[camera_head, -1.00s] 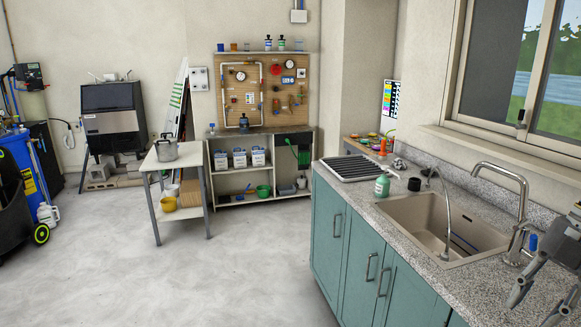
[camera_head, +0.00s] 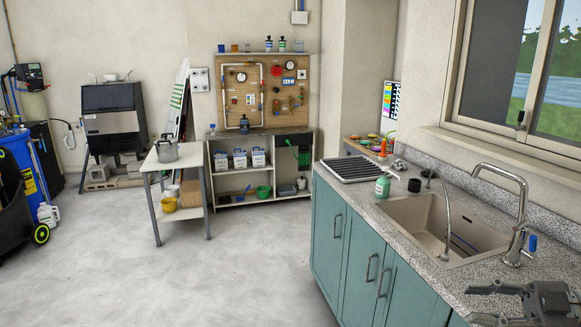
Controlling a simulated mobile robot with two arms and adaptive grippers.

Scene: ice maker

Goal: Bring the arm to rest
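My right gripper (camera_head: 476,304) is at the lower right of the head view, by the front edge of the counter near the sink. Its two grey fingers point left and stand apart with nothing between them, so it is open and empty. The rest of my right arm runs out of the picture at the lower right. My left gripper and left arm are not in view.
The granite counter (camera_head: 477,277) holds a sink (camera_head: 430,222) with a tall faucet (camera_head: 520,205), a green bottle (camera_head: 382,187) and a drying rack (camera_head: 350,168). A small table (camera_head: 160,163) with a pot stands further off. The floor between is clear.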

